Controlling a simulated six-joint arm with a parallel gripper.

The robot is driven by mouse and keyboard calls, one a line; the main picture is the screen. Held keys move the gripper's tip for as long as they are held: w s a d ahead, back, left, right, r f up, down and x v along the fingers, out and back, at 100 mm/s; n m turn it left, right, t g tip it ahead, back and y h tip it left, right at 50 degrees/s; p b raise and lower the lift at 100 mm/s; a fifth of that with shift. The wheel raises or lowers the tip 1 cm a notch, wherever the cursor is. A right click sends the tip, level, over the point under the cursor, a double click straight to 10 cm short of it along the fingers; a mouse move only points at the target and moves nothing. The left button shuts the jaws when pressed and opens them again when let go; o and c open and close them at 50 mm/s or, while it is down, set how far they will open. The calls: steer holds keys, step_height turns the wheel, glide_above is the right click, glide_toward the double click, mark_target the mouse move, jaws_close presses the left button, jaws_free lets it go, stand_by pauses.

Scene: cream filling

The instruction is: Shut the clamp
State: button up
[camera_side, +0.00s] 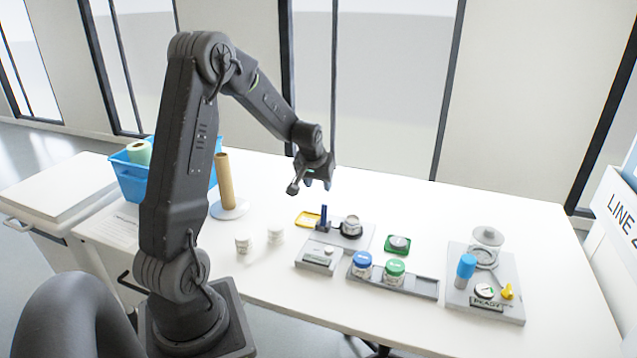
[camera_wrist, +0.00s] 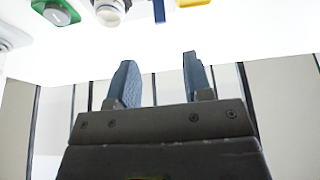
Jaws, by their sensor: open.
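A grey fixture (camera_side: 316,254) stands on the white table. A clamp with an upright blue lever (camera_side: 323,217) is on it, beside a small jar (camera_side: 351,226) in a dark holder. In the wrist view the blue lever (camera_wrist: 158,10) and the jar (camera_wrist: 108,12) show at the top edge, partly cut off. I cannot tell whether the clamp's jaws touch the jar. My gripper (camera_side: 318,184) is open and empty, above and behind the lever, apart from it. Its two blue fingers (camera_wrist: 158,64) stand apart in the wrist view.
A tray (camera_side: 420,286) with blue-lidded and green-lidded jars is in front. A grey station (camera_side: 510,309) stands far right. Two white jars (camera_side: 244,243) and a blue bin (camera_side: 130,178) are left.

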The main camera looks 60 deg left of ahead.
mark_target(324, 216)
steer(key=w+a+g+h, duration=0.3)
steer(key=w+a, duration=0.1)
steer(key=f, duration=1.3)
steer(key=shift+s+d+f, duration=0.15)
steer(key=shift+s+d, duration=0.05)
